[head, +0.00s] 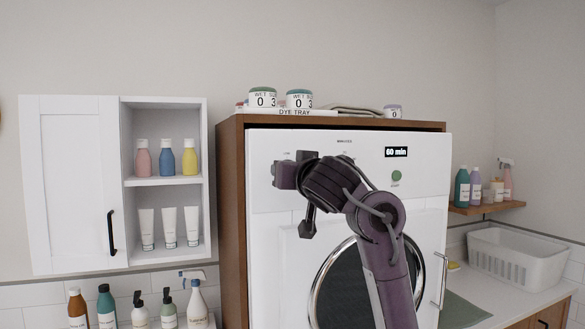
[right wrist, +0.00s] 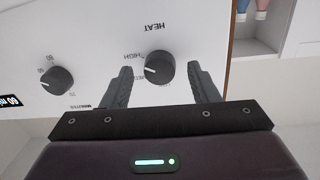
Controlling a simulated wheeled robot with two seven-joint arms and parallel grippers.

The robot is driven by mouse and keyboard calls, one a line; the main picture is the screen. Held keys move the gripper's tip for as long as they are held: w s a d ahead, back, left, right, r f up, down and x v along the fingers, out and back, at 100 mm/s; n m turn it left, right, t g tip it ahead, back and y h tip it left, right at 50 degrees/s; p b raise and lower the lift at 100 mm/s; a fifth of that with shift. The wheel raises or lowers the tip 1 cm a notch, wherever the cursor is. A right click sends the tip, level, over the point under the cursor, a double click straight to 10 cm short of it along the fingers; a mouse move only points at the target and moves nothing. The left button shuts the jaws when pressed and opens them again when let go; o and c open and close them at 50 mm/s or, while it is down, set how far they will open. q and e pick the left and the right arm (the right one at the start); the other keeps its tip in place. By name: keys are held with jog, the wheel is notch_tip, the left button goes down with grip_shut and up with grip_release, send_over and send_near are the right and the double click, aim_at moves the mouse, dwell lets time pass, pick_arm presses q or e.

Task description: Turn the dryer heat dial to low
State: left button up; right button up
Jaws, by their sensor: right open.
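The white dryer (head: 268,225) stands in a wooden surround. Its black heat dial (right wrist: 160,66) shows in the right wrist view, which is upside down, under the printed word HEAT. The dial's white mark is at its left side in that picture, near the HIGH label; other labels are partly hidden. My right gripper (right wrist: 160,74) is open, with one finger on each side of the dial; whether they touch it I cannot tell. In the head view my right gripper (head: 284,175) is at the panel's upper left and hides the heat dial. My left gripper is not in view.
A minutes dial (right wrist: 57,80) sits beside the heat dial. The panel also has a 60 min display (head: 396,152) and a green button (head: 396,175). Jars stand on the dye tray (head: 318,113) on top. A white cabinet (head: 70,185) is at left, a white basket (head: 515,262) at right.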

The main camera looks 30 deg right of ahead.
jog(key=shift+w+d+f, duration=0.1)
jog(key=shift+w, duration=0.2)
jog(key=c, duration=1)
jog(key=shift+o, duration=0.2)
jog(key=shift+n, duration=0.3)
jog(key=shift+s+d+n+t+y+p, duration=0.2)
jog(key=shift+n+p, duration=0.35)
jog(key=shift+n, duration=3.5)
jog(key=shift+w+n+t+y+p, duration=0.2)
jog(key=shift+n+p, duration=0.4)
jog(key=shift+n, duration=3.4)
jog(key=shift+s+d+n+t+y+p, duration=0.1)
jog(key=shift+n+y+p, duration=0.35)
jog(key=shift+n, duration=3.6)
